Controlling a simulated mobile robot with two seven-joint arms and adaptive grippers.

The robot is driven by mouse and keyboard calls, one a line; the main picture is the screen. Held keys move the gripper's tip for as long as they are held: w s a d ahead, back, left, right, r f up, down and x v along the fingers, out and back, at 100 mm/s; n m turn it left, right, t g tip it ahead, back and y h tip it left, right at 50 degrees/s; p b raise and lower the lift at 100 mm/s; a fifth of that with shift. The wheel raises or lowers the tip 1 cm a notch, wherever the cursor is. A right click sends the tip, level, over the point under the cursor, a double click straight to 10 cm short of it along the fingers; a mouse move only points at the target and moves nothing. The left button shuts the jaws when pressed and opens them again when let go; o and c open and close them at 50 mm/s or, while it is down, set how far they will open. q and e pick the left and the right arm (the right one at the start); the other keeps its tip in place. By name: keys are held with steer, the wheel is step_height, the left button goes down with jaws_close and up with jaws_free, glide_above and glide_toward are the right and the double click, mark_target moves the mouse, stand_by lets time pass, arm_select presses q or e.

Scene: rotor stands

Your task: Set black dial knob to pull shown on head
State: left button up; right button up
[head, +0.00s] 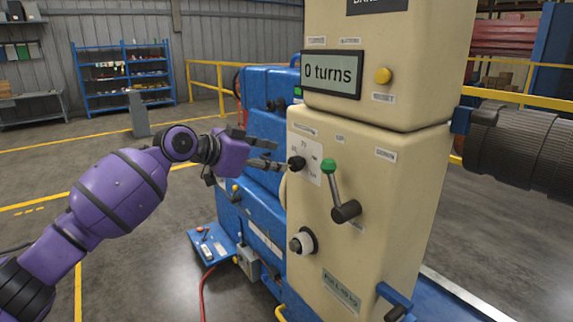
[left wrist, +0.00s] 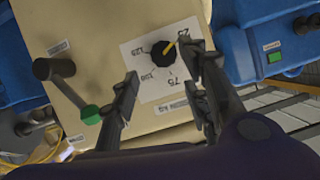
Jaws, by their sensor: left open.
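The black dial knob (head: 297,163) sits on a white scale plate (head: 310,170) on the cream machine head (head: 345,230). In the left wrist view the knob (left wrist: 163,51) has a yellow pointer aimed up and right, toward a partly hidden number that looks like 25. The numbers 75, 100 and 125 also show around it. My left gripper (head: 268,152) is open and empty beside the knob. In the left wrist view its fingers (left wrist: 165,72) reach to either side of the plate, apart from the knob. My right gripper is not in view.
A lever with a green ball (head: 328,166) stands just right of the dial, with a black-and-white knob (head: 302,241) below. A display (head: 331,74) reads "0 turns", next to a yellow button (head: 383,75). A blue machine body (head: 268,105) lies behind my gripper.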

mark_target(293, 165)
arm_select(q)
steer(key=x, duration=0.6)
steer(key=shift+w+d, duration=0.1)
steer(key=shift+w, duration=0.05)
steer(key=shift+w+d+f, duration=0.25)
steer(key=shift+c, duration=0.2)
steer(key=c, duration=1)
steer(key=shift+f, duration=0.1)
